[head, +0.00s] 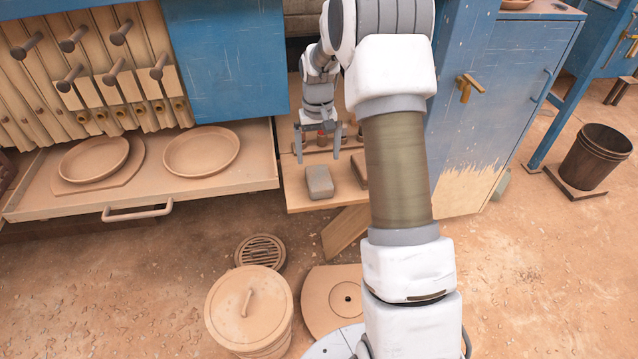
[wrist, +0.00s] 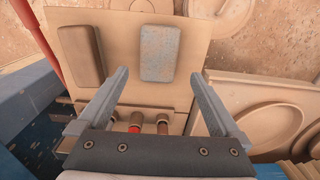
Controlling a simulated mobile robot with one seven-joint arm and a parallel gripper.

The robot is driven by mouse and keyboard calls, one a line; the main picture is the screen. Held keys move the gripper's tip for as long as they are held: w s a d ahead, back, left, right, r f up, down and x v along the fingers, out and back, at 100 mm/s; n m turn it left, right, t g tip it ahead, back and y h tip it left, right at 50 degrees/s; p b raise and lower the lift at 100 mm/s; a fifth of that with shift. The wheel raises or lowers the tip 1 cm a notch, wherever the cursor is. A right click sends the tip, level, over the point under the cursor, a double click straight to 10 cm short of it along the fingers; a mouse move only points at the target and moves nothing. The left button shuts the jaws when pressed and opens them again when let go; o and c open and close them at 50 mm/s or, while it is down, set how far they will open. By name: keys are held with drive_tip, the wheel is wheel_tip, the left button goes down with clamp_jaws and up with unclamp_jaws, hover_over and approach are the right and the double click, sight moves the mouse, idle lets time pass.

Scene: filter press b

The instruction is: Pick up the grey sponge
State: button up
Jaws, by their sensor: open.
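The grey sponge (head: 319,182) is a small rounded block lying flat on a tan wooden shelf (head: 310,203) between the drawer and the blue cabinet. In the wrist view the grey sponge (wrist: 160,53) lies beyond my open fingertips, roughly in line with the gap between them. My gripper (head: 317,155) is open and empty, above the shelf and behind the sponge in the head view; it also shows in the wrist view (wrist: 160,85). A brown block of similar shape (wrist: 81,54) lies beside the sponge; in the head view my arm partly hides it.
Several short cylinders, one red-topped (wrist: 135,126), stand on the shelf near my gripper. An open drawer with round plates (head: 201,151) is at left. A blue cabinet (head: 480,110) stands at right. A lidded bucket (head: 249,312) stands on the floor in front.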

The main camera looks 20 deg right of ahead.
sight(319, 176)
wheel_tip(319, 176, down, 9)
drive_tip(key=shift+d+f+b, duration=0.1)
drive_tip(key=shift+d+b, duration=0.05)
drive_tip(key=shift+b, duration=0.45)
drive_tip(key=c, duration=1.2)
drive_tip(key=shift+o, duration=0.2)
drive_tip(key=shift+r, duration=0.7)
drive_tip(key=r, duration=0.2)
drive_tip(key=d+r+p, duration=0.1)
drive_tip(key=shift+w+r, duration=0.25)
drive_tip(key=shift+r, duration=0.05)
drive_tip(key=w+d+r+p, duration=0.1)
drive_tip(key=w+d+r, duration=0.4)
drive_tip(key=d, duration=0.4)
drive_tip(key=shift+w+r, duration=0.15)
drive_tip(key=shift+r, duration=0.45)
